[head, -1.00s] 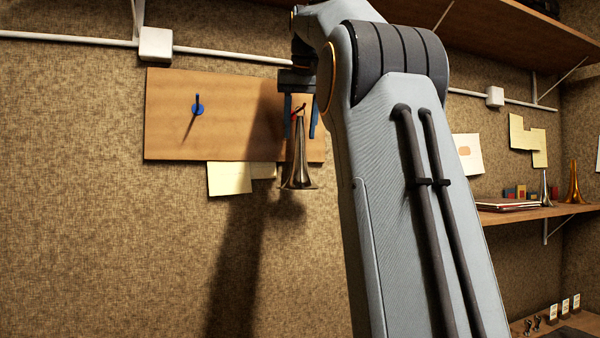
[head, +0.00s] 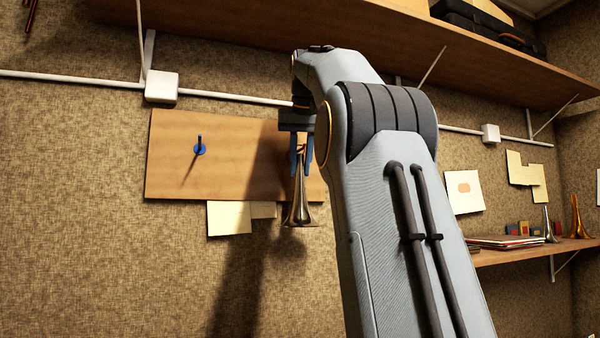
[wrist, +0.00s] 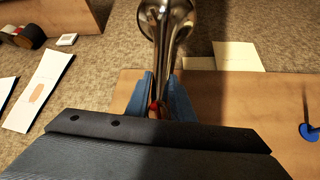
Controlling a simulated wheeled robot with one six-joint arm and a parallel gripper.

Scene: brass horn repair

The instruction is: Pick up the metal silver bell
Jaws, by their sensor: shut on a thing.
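A silver metal bell (head: 299,205) hangs with its flared mouth down in front of the wooden wall board (head: 225,170). My gripper (head: 301,165) comes from above, its blue fingers on both sides of the bell's narrow upper end, and it is shut on it. In the wrist view the shiny bell (wrist: 166,40) stands between the blue fingers (wrist: 160,98). A small red thing (wrist: 155,108) shows at the narrow end, partly hidden by the fingers. I cannot tell whether the bell is still on a peg.
A blue peg (head: 199,147) sticks out of the board to the left, empty. Paper notes (head: 230,218) are below the board. A white rail (head: 70,79) and a wooden shelf (head: 220,45) run above. A lower right shelf (head: 520,252) bears another silver bell (head: 548,226) and a brass one (head: 577,216).

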